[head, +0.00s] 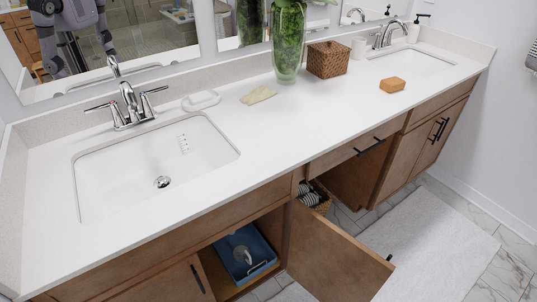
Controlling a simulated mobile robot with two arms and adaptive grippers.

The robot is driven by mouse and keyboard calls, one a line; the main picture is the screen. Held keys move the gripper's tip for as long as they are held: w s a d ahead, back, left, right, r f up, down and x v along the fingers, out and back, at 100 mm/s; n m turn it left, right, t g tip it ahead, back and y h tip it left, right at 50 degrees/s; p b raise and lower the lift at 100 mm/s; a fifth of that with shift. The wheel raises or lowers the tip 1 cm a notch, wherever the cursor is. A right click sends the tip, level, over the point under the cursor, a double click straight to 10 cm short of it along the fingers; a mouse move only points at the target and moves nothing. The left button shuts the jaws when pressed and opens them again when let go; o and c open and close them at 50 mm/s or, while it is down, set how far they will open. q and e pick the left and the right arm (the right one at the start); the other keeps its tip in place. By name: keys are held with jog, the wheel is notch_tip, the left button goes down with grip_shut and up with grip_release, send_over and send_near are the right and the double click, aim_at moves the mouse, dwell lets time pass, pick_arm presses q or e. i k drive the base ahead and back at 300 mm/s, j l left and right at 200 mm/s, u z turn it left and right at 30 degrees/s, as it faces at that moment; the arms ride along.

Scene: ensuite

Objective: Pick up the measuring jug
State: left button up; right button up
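A blue bin (265,266) sits inside the open cabinet under the left sink. A greyish rounded object (236,248) lies in it, partly shaded; I cannot tell whether it is the jug. The cabinet's wooden door (335,255) stands open toward the floor. Neither of my grippers is directly in view. Part of my body and arms shows reflected in the mirror at the top left, too small to read the fingers.
The white counter (300,130) holds a green-filled glass vase (288,45), a woven box (327,60), an orange-brown block (392,85), a pale cloth (258,95) and a white dish (201,100). Another basket (320,198) sits under the counter. A light rug (435,250) covers the floor at right.

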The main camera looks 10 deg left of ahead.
aim_at(240, 244)
jog(key=u, duration=0.75)
